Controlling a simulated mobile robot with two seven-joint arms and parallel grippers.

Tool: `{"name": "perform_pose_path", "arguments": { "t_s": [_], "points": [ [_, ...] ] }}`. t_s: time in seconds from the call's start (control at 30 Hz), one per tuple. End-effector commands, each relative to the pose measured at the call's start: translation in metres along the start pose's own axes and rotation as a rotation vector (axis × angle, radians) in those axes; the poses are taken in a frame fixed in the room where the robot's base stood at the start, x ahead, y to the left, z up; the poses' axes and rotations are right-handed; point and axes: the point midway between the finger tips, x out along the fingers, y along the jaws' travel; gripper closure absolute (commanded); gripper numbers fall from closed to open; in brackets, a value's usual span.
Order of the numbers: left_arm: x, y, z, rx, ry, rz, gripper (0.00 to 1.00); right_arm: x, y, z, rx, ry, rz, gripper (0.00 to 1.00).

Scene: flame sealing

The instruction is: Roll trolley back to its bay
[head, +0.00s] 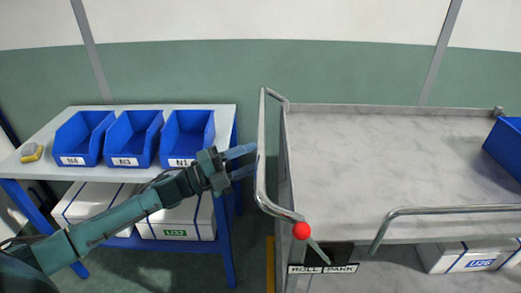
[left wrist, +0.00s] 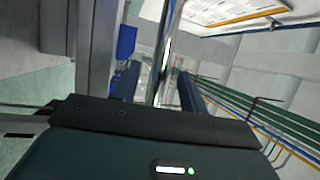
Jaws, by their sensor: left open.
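The trolley (head: 400,150) with a grey marbled top stands on the right in the head view. Its tall tubular push handle (head: 262,150) is at its left end. A lever with a red knob (head: 301,231) leans left, towards the ROLL side of the ROLL/PARK label (head: 323,269). My left gripper (head: 252,161) is open at the handle's left side, fingers pointing at it. In the left wrist view the handle bar (left wrist: 164,50) shows between the two fingers (left wrist: 157,88), with no clear contact. My right gripper is out of view.
A table (head: 215,120) with blue bins (head: 135,135) and a small yellow-grey item (head: 32,152) stands left, white boxes (head: 178,218) beneath. A blue bin (head: 507,148) sits on the trolley's right; a front rail (head: 450,210) edges it. A yellow floor strip (head: 270,265) lies between table and trolley.

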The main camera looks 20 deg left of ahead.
Motion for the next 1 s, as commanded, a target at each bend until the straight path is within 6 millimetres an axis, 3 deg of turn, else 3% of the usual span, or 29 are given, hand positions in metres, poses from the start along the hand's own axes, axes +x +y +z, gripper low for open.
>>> {"name": "perform_pose_path", "arguments": {
  "t_s": [0.2, 0.6, 1.0],
  "points": [
    [0.028, -0.001, 0.0, -0.001, 0.0, -0.002, 0.57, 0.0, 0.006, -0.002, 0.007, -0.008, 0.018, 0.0],
    [0.033, 0.001, 0.0, -0.001, 0.0, 0.001, 0.58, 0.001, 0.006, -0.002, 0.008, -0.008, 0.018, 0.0],
    [0.033, 0.0, 0.0, -0.001, 0.0, 0.001, 0.9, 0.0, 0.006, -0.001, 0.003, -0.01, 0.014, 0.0]
  ]
}}
